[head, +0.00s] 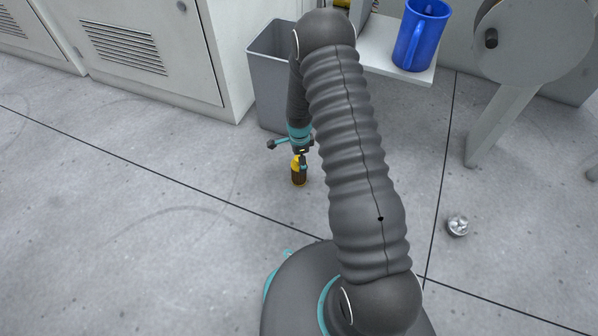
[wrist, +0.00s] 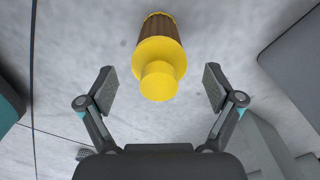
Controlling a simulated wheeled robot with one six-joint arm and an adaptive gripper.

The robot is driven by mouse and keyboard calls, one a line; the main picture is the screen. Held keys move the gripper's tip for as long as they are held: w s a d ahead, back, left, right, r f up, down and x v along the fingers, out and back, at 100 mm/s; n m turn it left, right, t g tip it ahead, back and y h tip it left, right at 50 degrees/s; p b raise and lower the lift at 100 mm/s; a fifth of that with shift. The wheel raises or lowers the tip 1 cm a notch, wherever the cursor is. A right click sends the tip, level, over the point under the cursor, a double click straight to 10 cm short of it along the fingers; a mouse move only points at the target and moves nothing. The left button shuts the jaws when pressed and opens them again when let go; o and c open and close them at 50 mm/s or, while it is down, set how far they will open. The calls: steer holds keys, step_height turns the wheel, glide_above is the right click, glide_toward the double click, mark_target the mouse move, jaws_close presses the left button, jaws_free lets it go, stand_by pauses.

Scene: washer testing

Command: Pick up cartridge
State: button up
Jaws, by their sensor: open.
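The cartridge (head: 299,176) is brown with a yellow end and stands on the grey floor in the head view, below my gripper (head: 300,156). In the wrist view the cartridge (wrist: 160,60) shows its yellow cap and collar toward the camera, with the brown body behind. My gripper (wrist: 160,88) is open, with one finger on each side of the yellow cap. Clear gaps show between the cap and both fingers. In the head view my arm covers part of the scene just right of the cartridge.
A grey bin (head: 268,85) stands behind my gripper, beside a white cabinet (head: 160,55). A blue mug (head: 421,36) sits on a white shelf (head: 428,76). A small metallic part (head: 458,225) lies on the floor at right. The floor left of the cartridge is clear.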

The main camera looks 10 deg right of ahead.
step_height(320, 180, down, 4)
steer(key=shift+f, duration=0.1)
steer(key=c, duration=1.4)
steer(key=shift+o, duration=0.2)
steer(key=shift+r, duration=0.65)
steer(key=r, duration=0.2)
steer(key=d+r, duration=0.1)
steer(key=r, duration=0.1)
steer(key=shift+s, duration=0.4)
steer(key=s+d+r+p, duration=0.3)
steer(key=s+d+r, duration=0.3)
steer(key=d+r, duration=0.2)
steer(key=shift+s+d+r, duration=0.15)
steer(key=shift+r, duration=0.2)
